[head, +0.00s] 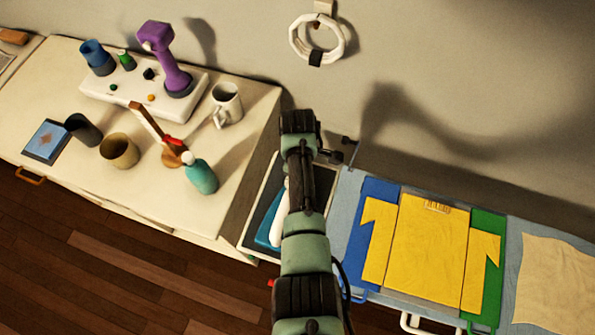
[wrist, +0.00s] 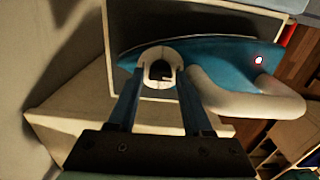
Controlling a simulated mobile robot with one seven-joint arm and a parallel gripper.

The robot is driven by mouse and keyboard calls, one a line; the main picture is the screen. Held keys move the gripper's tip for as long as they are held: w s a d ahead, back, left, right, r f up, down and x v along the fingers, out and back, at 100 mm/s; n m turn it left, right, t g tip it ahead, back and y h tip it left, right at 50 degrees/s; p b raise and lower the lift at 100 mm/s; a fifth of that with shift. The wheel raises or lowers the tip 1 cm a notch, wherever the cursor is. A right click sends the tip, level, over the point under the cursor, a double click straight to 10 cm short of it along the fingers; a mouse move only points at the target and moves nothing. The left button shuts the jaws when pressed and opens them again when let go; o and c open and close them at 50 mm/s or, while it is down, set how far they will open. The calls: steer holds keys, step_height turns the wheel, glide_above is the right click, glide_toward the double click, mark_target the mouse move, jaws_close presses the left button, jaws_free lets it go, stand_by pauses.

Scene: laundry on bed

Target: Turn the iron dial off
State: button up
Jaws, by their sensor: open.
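The iron has a blue-teal body (wrist: 215,58) and a white handle (wrist: 243,98). A small light (wrist: 259,60) glows red-white on its body. A white round part with a dark centre (wrist: 160,56), seemingly the dial, is at the near end. My gripper (wrist: 160,75) is open, with one finger on each side of this white part. I cannot tell whether the fingers touch it. In the head view the iron (head: 268,228) lies in a tray between the dresser and the board, partly covered by my arm. My fingertips are hidden there.
A cream dresser (head: 55,90) at left holds a purple tool (head: 170,65), mugs and a teal bottle (head: 201,176). A yellow shirt (head: 425,250) lies on a folding board at right. A wall (head: 450,80) rises close behind. Wooden floor is clear in front.

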step_height(320, 180, up, 13)
steer(key=b, duration=0.1)
stand_by(0.5)
stand_by(0.3)
steer(key=w+a+r+m+t+b, duration=0.1)
steer(key=w+r+m+t, duration=0.2)
steer(key=w+r+t, duration=0.75)
steer(key=w+a+r+m+t, duration=0.1)
steer(key=w+r+m+t, duration=0.2)
steer(key=r, duration=1.5)
steer(key=s+d+r+m+t+b, duration=0.15)
steer(key=s+r+t, duration=0.25)
steer(key=r, duration=0.5)
steer(key=s+r+m+t, duration=0.3)
steer(key=r, duration=0.6)
steer(key=s+r+m+t, duration=0.4)
steer(key=s+r+t, duration=0.3)
steer(key=s+r, duration=0.5)
steer(key=shift+s+d+r, duration=0.3)
steer(key=shift+s+d, duration=0.1)
steer(key=shift+s, duration=0.55)
